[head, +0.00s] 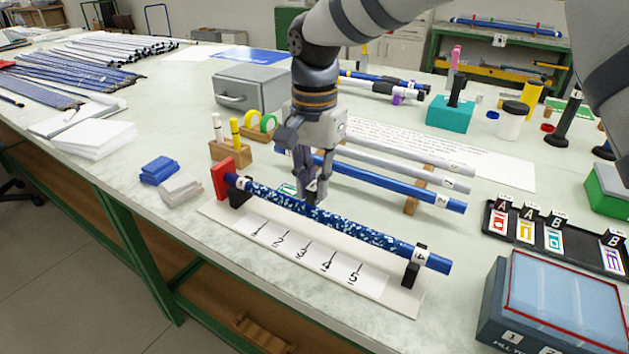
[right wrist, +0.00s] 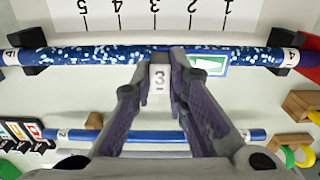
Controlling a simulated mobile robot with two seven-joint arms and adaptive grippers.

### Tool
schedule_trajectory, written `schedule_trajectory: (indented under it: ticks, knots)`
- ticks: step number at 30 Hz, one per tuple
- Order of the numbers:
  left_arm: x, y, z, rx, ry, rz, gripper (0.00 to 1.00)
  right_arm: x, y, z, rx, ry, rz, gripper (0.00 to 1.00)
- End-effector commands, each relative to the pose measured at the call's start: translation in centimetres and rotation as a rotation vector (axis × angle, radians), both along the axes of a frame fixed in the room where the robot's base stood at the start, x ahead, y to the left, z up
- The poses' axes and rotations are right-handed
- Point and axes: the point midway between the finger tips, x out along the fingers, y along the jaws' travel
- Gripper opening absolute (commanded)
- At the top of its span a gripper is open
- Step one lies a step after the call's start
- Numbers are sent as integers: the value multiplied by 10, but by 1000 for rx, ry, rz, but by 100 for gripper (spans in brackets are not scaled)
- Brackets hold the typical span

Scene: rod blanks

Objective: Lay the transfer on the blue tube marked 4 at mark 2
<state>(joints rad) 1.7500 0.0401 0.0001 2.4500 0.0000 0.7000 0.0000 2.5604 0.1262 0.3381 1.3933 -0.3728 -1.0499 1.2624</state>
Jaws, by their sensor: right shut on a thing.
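The blue tube marked 4 (head: 385,240), speckled with light flecks, lies on black supports along a white board with marks 1 to 5 (head: 295,252). It also crosses the top of the right wrist view (right wrist: 95,55). My right gripper (head: 315,197) points down at the tube's far side. It is shut on the transfer's tag, which seems to read 3 (right wrist: 160,78). The transfer (right wrist: 208,66), white with a green border, shows beside the fingers, overlapping the tube between marks 1 and 2. I cannot tell whether it touches. My left gripper is not in view.
Another blue tube (head: 400,190) and grey tubes (head: 410,172) lie behind on wooden rests. A red end stop (head: 222,178) stands at the board's left end. A black tray (head: 490,220) of tagged transfers and a lidded box (head: 565,300) are at right.

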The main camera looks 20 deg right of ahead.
Motion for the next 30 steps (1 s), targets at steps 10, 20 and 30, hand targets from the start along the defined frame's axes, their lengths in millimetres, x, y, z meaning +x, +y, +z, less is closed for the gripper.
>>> schedule_trajectory:
  ticks: [10, 20, 30]
  knots:
    - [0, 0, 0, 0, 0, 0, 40, 0, 0, -1, -1, 1, 0, 0]
    - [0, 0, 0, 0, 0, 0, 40, 0, 0, -5, -1, 1, 0, 0]
    - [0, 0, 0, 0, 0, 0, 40, 0, 0, -9, 0, 0, 0, 0]
